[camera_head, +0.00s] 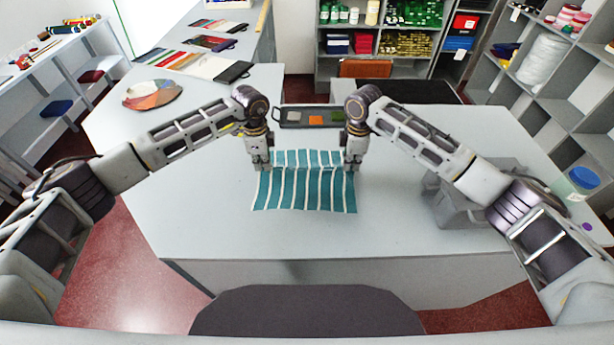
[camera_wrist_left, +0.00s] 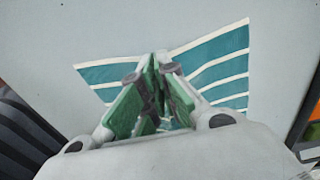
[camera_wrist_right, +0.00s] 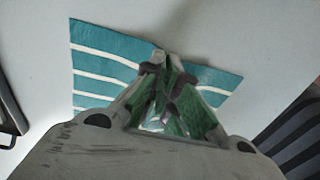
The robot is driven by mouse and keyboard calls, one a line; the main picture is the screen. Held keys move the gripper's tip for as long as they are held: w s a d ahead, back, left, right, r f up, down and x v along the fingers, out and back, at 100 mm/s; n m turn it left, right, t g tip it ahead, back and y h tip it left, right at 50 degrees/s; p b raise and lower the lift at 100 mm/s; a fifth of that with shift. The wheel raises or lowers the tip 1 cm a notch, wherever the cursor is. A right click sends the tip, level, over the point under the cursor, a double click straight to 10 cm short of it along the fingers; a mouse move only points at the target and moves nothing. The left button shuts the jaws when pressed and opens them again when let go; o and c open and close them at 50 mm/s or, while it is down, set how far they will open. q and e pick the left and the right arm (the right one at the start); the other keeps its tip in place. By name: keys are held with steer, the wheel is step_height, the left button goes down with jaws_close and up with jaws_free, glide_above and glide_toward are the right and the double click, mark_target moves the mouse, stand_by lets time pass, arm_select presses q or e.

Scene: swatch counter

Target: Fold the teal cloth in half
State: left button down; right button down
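The teal cloth (camera_head: 304,192) with white stripes lies on the pale counter in front of me. Its near part is flat, and a bend runs across it near the far edge, between my grippers. My left gripper (camera_head: 263,168) is at the far left part of the cloth, and my right gripper (camera_head: 350,168) is at the far right part. In the left wrist view, the fingers (camera_wrist_left: 155,62) come together on the cloth (camera_wrist_left: 222,62), whose edge dips there. In the right wrist view, the fingers (camera_wrist_right: 164,62) also close on the cloth (camera_wrist_right: 105,45). The fingertips partly hide the pinched fabric.
A dark tray (camera_head: 290,124) with small coloured swatches stands beyond the cloth. A grey block-like object (camera_head: 452,211) and a jar with a blue lid (camera_head: 578,184) are at the right. A round colourful sample (camera_head: 150,94) lies far left. The counter in front of the cloth is clear.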

arm_select(q)
steer(key=shift+r, duration=0.1)
stand_by(0.4)
